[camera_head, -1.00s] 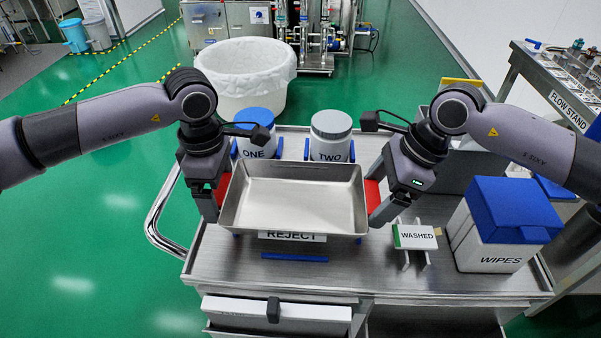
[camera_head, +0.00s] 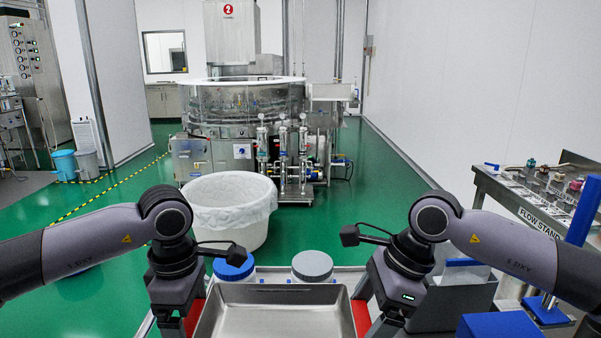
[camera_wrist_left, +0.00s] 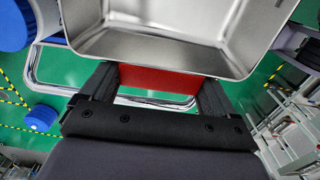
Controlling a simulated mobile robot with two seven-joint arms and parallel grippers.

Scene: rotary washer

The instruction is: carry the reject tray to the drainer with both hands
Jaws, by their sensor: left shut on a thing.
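The reject tray (camera_head: 280,322) is an empty, shallow metal tray, low in the head view with its near part cut off. It looks level and raised above the trolley. My left gripper (camera_head: 183,322) is shut on its red left handle, seen between the fingers in the left wrist view (camera_wrist_left: 158,82). The tray's metal side (camera_wrist_left: 160,45) shows above it there. My right gripper (camera_head: 372,312) is at the red right handle (camera_head: 361,318), with its fingers around it; the tips are partly cut off. I cannot pick out the drainer.
Two lidded jars, blue-lidded (camera_head: 234,268) and grey-lidded (camera_head: 312,267), stand just behind the tray. A lined white tub (camera_head: 228,212) stands beyond on the green floor. The washer (camera_head: 250,108) is at the back. The flow stand (camera_head: 530,205) is at right.

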